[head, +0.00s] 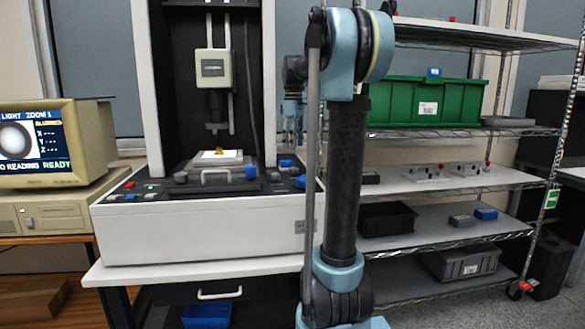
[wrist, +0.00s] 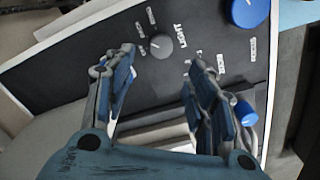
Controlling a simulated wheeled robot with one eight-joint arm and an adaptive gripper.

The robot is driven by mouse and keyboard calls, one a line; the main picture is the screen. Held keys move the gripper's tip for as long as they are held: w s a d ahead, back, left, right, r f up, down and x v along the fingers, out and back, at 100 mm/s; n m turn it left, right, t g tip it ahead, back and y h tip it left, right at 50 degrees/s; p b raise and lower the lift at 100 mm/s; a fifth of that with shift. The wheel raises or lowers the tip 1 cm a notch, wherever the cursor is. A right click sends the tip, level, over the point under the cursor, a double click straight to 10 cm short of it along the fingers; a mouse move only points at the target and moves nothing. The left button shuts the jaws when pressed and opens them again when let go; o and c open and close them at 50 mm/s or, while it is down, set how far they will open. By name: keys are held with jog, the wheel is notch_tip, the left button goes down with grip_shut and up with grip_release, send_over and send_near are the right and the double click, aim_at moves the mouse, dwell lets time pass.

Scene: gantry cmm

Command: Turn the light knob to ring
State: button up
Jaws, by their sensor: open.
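The light knob (wrist: 160,46) is a small round grey knob on the dark panel in the wrist view, beside the word LIGHT. A pale pointer mark shows on its left part. Small white labels surround it, too small to read surely. My gripper (wrist: 160,68) is open and empty; its two blue-grey fingers lie left and right below the knob in the picture, and I see no contact. In the head view my gripper (head: 291,122) hangs above the right part of the machine's panel. I cannot make out the light knob surely there.
A large blue knob (wrist: 250,12) is at the upper right in the wrist view, and a smaller blue knob (wrist: 244,112) is near the right finger. The measuring machine's column (head: 214,75) stands left of my arm. A monitor (head: 40,143) is far left; a shelf rack (head: 470,178) is right.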

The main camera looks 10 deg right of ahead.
aim_at(293, 168)
notch_tip(293, 168, down, 10)
jog(key=shift+r, duration=0.25)
dwell(0.3)
jog(key=c, duration=1.1)
